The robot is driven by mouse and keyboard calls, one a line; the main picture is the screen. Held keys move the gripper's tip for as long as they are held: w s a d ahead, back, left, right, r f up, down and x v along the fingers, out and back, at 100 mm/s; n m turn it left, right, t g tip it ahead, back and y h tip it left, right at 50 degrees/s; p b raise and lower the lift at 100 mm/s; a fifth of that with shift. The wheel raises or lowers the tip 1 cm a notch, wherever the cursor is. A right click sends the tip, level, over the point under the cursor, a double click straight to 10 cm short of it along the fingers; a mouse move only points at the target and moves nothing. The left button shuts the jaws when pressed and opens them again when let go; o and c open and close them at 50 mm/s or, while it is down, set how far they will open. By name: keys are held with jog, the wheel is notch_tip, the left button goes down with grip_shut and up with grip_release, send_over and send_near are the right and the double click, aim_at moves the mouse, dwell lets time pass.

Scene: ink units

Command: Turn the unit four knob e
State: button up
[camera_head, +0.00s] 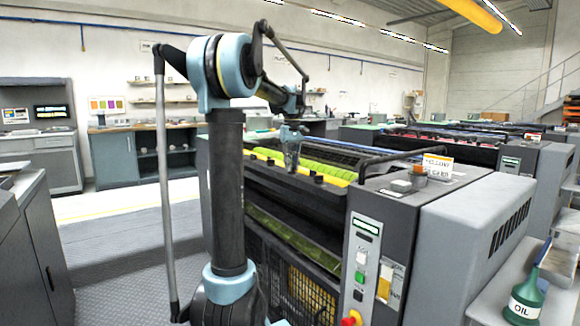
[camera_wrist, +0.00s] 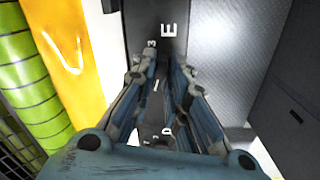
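In the wrist view a white letter E (camera_wrist: 168,30) stands on the dark panel beyond my fingertips. My gripper (camera_wrist: 165,72) points at the panel just below this letter, its two fingers apart. A dark shape with a white line, seemingly knob E (camera_wrist: 156,88), lies between the fingers. Small digits show around it. Whether the fingers touch it I cannot tell. In the head view my gripper (camera_head: 292,148) is low over the top of the nearest ink unit (camera_head: 330,188), above a row of small dark knobs; the one under it is hidden.
A black rail (camera_head: 400,155) arches near the knob row. A button panel (camera_head: 362,258) with a red-yellow stop knob is on the front. A green oil can (camera_head: 526,290) stands at right.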

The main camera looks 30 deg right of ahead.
jog(key=shift+o, duration=0.5)
jog(key=shift+s+r, duration=0.1)
notch_tip(320, 180, up, 12)
dwell(0.7)
jog(key=s+a+f, duration=0.2)
jog(key=a+f, duration=0.3)
jog(key=a, duration=0.4)
jog(key=s+a+f+n+t, duration=0.1)
jog(key=s+a+f, duration=0.25)
jog(key=a, duration=0.55)
jog(key=s+a+f, duration=0.2)
jog(key=a+f, duration=0.3)
jog(key=a, duration=0.4)
jog(key=s+a+f, duration=0.4)
jog(key=s+f, duration=0.1)
jog(key=f, duration=0.3)
jog(key=s+a+f, duration=0.5)
jog(key=f, duration=0.3)
jog(key=s+a+f+n+t, duration=0.1)
jog(key=s+a+f, duration=0.3)
jog(key=f, duration=0.3)
jog(key=shift+s+a+f, duration=0.3)
jog(key=shift+s+f, duration=0.1)
jog(key=shift+s, duration=0.45)
jog(key=shift+s, duration=0.1)
